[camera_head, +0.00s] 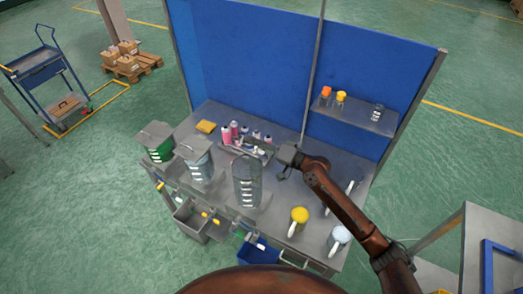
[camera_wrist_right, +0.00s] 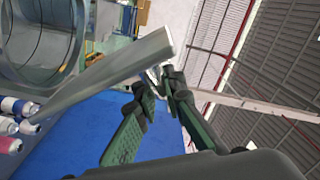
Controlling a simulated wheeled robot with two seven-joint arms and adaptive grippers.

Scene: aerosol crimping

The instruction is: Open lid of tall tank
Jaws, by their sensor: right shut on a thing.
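The tall tank (camera_head: 247,185) is a dark, see-through cylinder standing on the grey workbench. In the right wrist view its clear round wall (camera_wrist_right: 40,40) shows at the upper left. Its flat grey lid (camera_head: 260,149) stands tilted up above the tank's back edge, and shows nearly edge-on in the wrist view (camera_wrist_right: 105,78). My right gripper (camera_head: 280,162) is at the right of the tank's top; in the wrist view its green-padded fingers (camera_wrist_right: 161,84) close at the lid's edge. The exact contact is partly hidden. My left gripper is not in view.
Two shorter tanks, one green (camera_head: 159,152) and one light blue (camera_head: 200,168), stand to the left with lids on. Several pink and white bottles (camera_head: 232,131) stand behind. A blue panel (camera_head: 250,55) rises behind.

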